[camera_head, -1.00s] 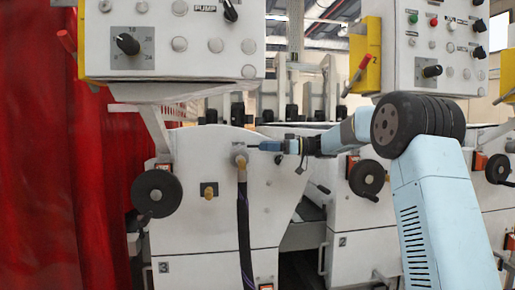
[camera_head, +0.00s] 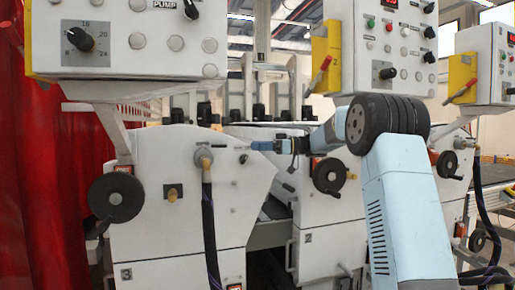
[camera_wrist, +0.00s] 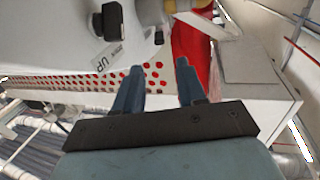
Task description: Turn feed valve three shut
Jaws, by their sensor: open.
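The machine marked 3 (camera_head: 126,275) stands at the left in the head view. Its front carries a grey pipe fitting (camera_head: 203,157) with a dark hose hanging from it, a small brass-coloured fitting (camera_head: 173,193) on a dark plate, and a black handwheel (camera_head: 116,197). I cannot tell for certain which of these is feed valve three. My gripper (camera_head: 254,146) points left, to the right of the grey fitting and apart from it in the picture. In the wrist view my gripper (camera_wrist: 159,70) is open, with nothing between its fingers. A yellow part (camera_wrist: 200,4) shows at the top edge.
The machine marked 2 (camera_head: 309,240) stands to the right, with its own handwheel (camera_head: 330,176). A control panel (camera_head: 128,40) hangs above machine 3. A red curtain (camera_head: 30,190) is at far left. The wrist view shows a red-dotted strip (camera_wrist: 60,89) beyond the fingers.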

